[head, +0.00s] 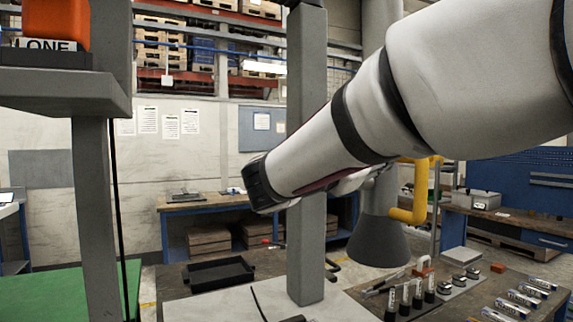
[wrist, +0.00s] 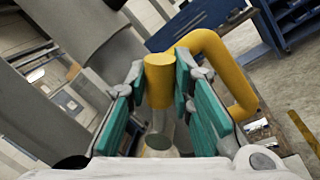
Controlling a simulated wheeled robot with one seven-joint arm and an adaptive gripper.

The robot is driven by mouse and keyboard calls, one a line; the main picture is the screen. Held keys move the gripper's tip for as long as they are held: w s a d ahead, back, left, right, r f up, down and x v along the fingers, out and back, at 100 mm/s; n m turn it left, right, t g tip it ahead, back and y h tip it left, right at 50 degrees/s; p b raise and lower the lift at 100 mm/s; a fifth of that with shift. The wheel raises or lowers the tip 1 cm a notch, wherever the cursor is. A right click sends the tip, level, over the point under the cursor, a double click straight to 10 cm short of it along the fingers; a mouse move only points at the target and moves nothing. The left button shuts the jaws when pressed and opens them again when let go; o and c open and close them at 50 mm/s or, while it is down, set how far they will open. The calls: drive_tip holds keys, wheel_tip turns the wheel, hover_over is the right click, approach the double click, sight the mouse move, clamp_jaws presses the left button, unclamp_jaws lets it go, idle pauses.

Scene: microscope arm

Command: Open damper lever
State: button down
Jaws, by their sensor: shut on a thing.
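The damper lever is a yellow bent bar. In the wrist view, its upright end (wrist: 159,84) lies between the teal pads of my gripper (wrist: 158,75). My gripper is shut on this end, and the rest of the bar curves away to the right. In the head view, the lever (head: 419,203) shows to the right of the grey extraction duct and hood (head: 378,238), and its upper part runs behind my arm. My gripper is hidden there by the arm. The grey duct (wrist: 75,25) fills the upper left of the wrist view.
A grey post (head: 306,240) stands left of the hood. The workbench below holds a black tray (head: 206,274), dark-capped cylinders (head: 404,298) and several small packs (head: 523,298). A green-topped surface (head: 50,297) is at the lower left. My arm spans the upper right.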

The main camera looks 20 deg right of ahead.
drive_tip(key=f+m+b, duration=0.2)
drive_tip(key=m+b, duration=0.1)
drive_tip(key=b, duration=0.2)
drive_tip(key=s+f+m+g+b, duration=0.1)
drive_tip(key=f+m+b, duration=0.1)
drive_tip(key=m+b, duration=0.2)
drive_tip(key=s+f+m+g+h+b, duration=0.1)
drive_tip(key=f+m+b, duration=0.1)
drive_tip(key=b, duration=0.4)
drive_tip(key=shift+s+m, duration=0.2)
drive_tip(key=shift+m, duration=0.5)
drive_tip(key=shift+m+g, duration=0.3)
drive_tip(key=c, duration=1.4)
unclamp_jaws()
drive_tip(key=a+f, duration=0.2)
drive_tip(key=a, duration=0.9)
drive_tip(key=shift+s+a+f, duration=0.15)
drive_tip(key=shift+s+a, duration=0.15)
drive_tip(key=shift+a, duration=0.1)
drive_tip(key=shift+f, duration=0.1)
